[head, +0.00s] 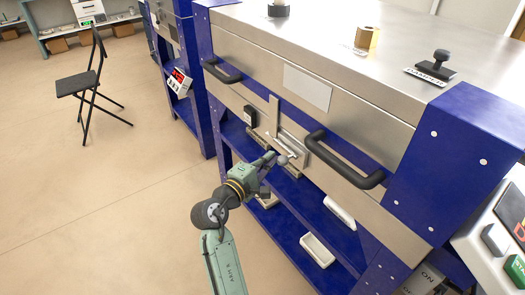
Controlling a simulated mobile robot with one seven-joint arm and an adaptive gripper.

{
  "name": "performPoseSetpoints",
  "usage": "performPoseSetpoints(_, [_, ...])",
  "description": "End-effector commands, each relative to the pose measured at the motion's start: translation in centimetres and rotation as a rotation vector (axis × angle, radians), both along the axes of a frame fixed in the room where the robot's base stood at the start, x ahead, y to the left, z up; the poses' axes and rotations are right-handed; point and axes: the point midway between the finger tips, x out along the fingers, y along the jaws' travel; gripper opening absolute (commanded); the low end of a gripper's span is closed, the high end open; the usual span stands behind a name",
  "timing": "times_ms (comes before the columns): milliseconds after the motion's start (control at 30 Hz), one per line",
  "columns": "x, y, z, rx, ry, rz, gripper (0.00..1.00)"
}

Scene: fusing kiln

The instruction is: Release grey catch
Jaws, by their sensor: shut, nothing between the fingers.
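The grey catch (274,113) is on the steel front of the kiln (308,88), between the two black handles. It has an upright grey strip and a lower bracket with a pale bar. My gripper (277,159) is shut and empty. In the picture it overlaps the area just below the catch's lower end. I cannot tell whether it touches the catch. The kiln lid looks closed. My gripper hides part of the area beneath the catch.
A left black handle (222,72) and a right black handle (345,160) stick out from the kiln front. Blue shelves below hold white trays (317,250). A control panel (505,225) stands at the right. A black chair (88,82) is at the left, with clear floor before it.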

Motion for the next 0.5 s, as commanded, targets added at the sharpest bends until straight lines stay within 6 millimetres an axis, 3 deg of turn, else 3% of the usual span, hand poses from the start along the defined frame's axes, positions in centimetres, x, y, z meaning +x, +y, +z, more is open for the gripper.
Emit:
performPoseSetpoints(367, [-0.2, -0.2, 0.0, 0.0, 0.0, -0.005, 0.0])
performPoseSetpoints(500, [-1.3, 0.7, 0.0, -0.001, 0.002, -0.004, 0.0])
